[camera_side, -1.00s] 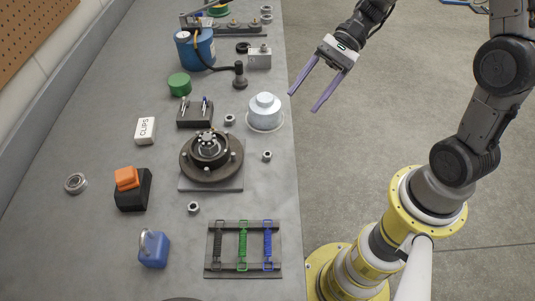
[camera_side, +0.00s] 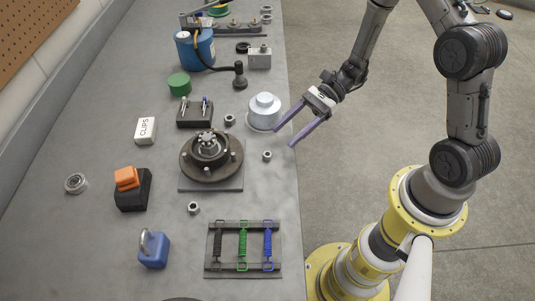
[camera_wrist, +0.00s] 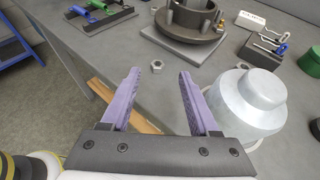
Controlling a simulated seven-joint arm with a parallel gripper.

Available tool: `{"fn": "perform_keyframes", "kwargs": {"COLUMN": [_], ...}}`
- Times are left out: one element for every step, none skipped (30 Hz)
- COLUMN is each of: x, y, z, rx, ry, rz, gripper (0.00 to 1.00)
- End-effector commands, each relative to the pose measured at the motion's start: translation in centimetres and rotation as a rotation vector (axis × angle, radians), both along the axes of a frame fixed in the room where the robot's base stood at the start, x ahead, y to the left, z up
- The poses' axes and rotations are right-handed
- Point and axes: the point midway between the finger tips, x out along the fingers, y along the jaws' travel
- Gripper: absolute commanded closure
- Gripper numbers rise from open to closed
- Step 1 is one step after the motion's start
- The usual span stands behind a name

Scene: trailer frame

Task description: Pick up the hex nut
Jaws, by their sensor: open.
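Three small grey hex nuts lie on the workbench in the side view. One nut (camera_side: 267,156) is near the bench's right edge, beside the hub. Another nut (camera_side: 230,120) lies left of the silver stepped part, and a third nut (camera_side: 193,208) lies in front of the hub plate. My gripper (camera_side: 283,138) is open and empty, by the bench edge and apart from the nuts. In the wrist view, the edge nut (camera_wrist: 157,66) shows between my fingertips (camera_wrist: 160,72), farther off on the bench. A second nut (camera_wrist: 242,65) shows behind the silver part.
The silver stepped part (camera_side: 264,108) stands close to my fingers. The hub (camera_side: 210,157) with studs sits on a square plate left of the edge nut. A spring rack (camera_side: 222,260) lies toward the front. Bare bench surrounds the edge nut.

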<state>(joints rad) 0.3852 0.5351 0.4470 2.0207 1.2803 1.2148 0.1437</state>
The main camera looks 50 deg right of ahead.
Motion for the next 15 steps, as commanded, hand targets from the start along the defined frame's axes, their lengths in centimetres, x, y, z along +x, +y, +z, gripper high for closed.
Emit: {"fn": "perform_keyframes", "kwargs": {"x": [0.0, 0.0, 0.0, 0.0, 0.0, 0.0, 0.0, -0.1, 0.0, 0.0, 0.0, 0.1, 0.2, 0.2, 0.3], "y": [0.3, 0.4, 0.6, 0.8, 1.0, 1.4, 1.8, 2.2, 2.7, 3.1, 3.4, 3.9, 4.2, 4.5, 4.7], "z": [-0.1, -0.2, -0.3, -0.4, -0.5, -0.8, -1.0, -1.3, -1.6, -1.9, -2.1, -2.3, -2.4, -2.5, -2.6], "rx": [0.000, 0.000, 0.000, 0.000, 0.000, 0.001, 0.000, 0.001, 0.001, 0.000, 0.000, -0.001, 0.000, -0.001, -0.001], "ry": [0.002, 0.002, 0.002, 0.003, 0.003, 0.003, 0.003, 0.005, 0.005, 0.004, 0.005, 0.003, 0.002, 0.002, 0.001], "rz": [0.001, 0.001, 0.001, 0.001, 0.002, 0.003, 0.003, 0.004, 0.003, 0.005, 0.003, 0.004, 0.003, 0.004, 0.003], "gripper": [0.39, 0.39, 0.39, 0.39, 0.39, 0.39, 0.39, 0.39, 0.39, 0.39, 0.39, 0.39, 0.39, 0.39, 0.39]}}
